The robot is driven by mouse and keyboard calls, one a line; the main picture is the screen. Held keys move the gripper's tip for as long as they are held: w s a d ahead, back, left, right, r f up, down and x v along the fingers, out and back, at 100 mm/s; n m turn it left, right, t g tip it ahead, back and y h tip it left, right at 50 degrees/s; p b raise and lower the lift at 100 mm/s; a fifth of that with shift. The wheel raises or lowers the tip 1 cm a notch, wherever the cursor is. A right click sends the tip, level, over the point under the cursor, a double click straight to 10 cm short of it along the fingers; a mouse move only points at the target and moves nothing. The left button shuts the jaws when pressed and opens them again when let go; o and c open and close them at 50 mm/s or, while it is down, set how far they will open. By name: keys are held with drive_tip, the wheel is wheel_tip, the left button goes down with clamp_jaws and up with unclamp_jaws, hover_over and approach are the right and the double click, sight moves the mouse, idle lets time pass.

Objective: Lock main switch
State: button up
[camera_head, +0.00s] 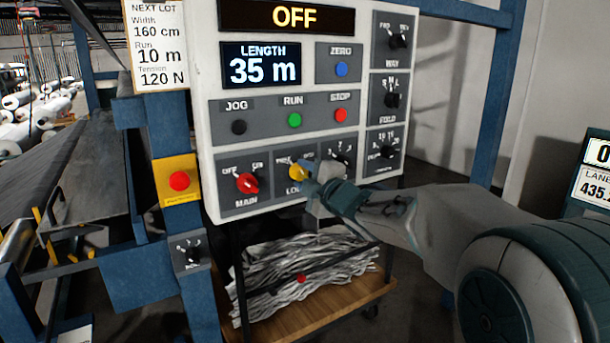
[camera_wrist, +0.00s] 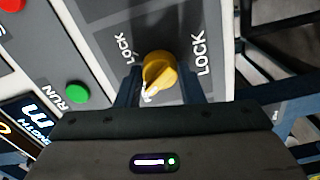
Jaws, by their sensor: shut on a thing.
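The control panel (camera_head: 210,130) shows OFF on its top display. The red MAIN knob (camera_head: 247,183) is at the lower left of the panel, between OFF and ON marks. The yellow LOCK knob (camera_head: 297,172) is just right of it and also shows in the wrist view (camera_wrist: 159,71). My gripper (camera_head: 308,180) is at the yellow knob, coming from the right. In the wrist view my fingers (camera_wrist: 162,86) stand on both sides of the knob, shut on it. The exact angle of the knob's pointer is hard to read.
A red button on a yellow plate (camera_head: 179,181) is left of the panel. JOG, RUN and STOP buttons (camera_head: 294,120) sit above the knobs, with more dark knobs (camera_head: 388,152) to the right. A cart with crumpled grey material (camera_head: 300,270) stands below.

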drive_tip(key=m+p, duration=0.1)
drive_tip(key=m, duration=0.2)
drive_tip(key=shift+m, duration=0.3)
drive_tip(key=m+p, duration=0.2)
drive_tip(key=m, duration=0.2)
drive_tip(key=shift+m, duration=0.3)
drive_tip(key=m+p, duration=0.2)
drive_tip(key=m, duration=0.2)
drive_tip(key=shift+m+p, duration=0.6)
drive_tip(key=shift+m, duration=1)
drive_tip(key=o, duration=1)
drive_tip(key=shift+d, duration=0.1)
